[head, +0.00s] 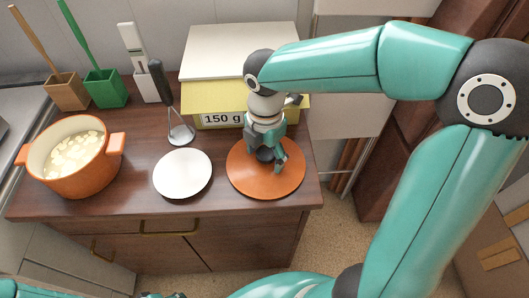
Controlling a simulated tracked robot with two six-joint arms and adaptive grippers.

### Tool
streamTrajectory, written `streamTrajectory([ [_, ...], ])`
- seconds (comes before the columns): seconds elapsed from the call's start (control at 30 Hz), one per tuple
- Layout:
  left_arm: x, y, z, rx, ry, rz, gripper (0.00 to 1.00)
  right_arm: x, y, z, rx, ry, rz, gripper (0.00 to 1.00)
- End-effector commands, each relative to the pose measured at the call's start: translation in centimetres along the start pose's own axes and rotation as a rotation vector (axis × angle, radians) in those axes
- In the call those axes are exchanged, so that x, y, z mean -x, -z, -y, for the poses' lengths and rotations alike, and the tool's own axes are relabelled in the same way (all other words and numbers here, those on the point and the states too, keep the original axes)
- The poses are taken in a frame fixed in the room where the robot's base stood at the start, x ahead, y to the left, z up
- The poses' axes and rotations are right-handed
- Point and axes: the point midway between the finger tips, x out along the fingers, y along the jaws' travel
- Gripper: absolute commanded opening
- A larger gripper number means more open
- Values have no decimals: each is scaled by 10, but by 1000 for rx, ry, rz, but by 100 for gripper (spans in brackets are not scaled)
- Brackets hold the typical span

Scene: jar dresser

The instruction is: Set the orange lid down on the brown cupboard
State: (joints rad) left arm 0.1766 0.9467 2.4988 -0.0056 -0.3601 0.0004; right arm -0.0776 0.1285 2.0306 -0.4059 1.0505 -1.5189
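The orange lid (266,187) is a flat round disc at the right end of the brown cupboard's (135,203) top, inside its right edge. It looks level, and I cannot tell if it touches the wood. My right gripper (268,163) points down over the lid's middle, its fingers on either side of a dark knob. Whether they press on the knob is unclear. Of my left gripper only a dark sliver (163,295) seems to show at the bottom edge; its fingers cannot be made out.
A white plate (183,174) lies close left of the lid. An orange pot (78,176) with pale pieces inside stands at the left. A yellow box (212,108) with a white top stands behind the lid. A masher (180,132), a green holder (106,90) and a wooden holder (67,92) stand at the back.

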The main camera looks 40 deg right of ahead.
Motion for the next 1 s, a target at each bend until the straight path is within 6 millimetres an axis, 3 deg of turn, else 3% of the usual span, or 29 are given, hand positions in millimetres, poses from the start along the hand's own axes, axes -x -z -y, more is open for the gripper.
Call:
streamTrajectory([
  [0.37,3,0,-1,0,0,0,40,8,0,-1,0,-3,0,73],
  [0.57,7,0,-3,0,0,0,40,38,0,-1,0,-6,0,73],
  [0.8,14,0,-5,0,0,0,40,88,0,-2,1,-6,0,73],
  [1.0,18,0,-6,0,0,0,40,115,0,-1,2,-2,0,73],
])
